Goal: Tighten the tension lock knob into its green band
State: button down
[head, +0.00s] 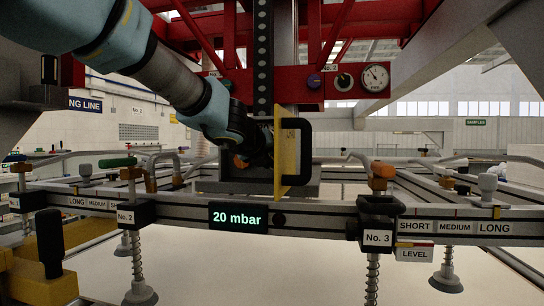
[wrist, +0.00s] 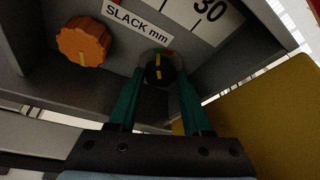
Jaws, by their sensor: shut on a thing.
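In the wrist view a small black knob (wrist: 157,72) with a yellow pointer line sits on a grey panel under the SLACK mm label (wrist: 136,22). Its line points nearly straight up in the picture. A coloured band (wrist: 169,52) shows at its upper edge, with red at the right; a green part cannot be made out clearly. My gripper (wrist: 160,76) has its green fingers shut on the black knob, one on each side. In the head view my gripper is at the middle of the frame, and its fingertips and the black knob are mostly hidden there.
An orange knob (wrist: 84,43) with a yellow mark is left of the black one; it also shows in the head view (head: 240,162). A yellow plate with a black handle (head: 294,152) stands close right of my gripper. A rail with a 20 mbar display (head: 238,218) runs in front.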

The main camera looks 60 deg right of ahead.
jog(key=shift+c, duration=1.7)
grip_release()
jog(key=v, duration=1.1)
jog(key=shift+p, duration=0.35)
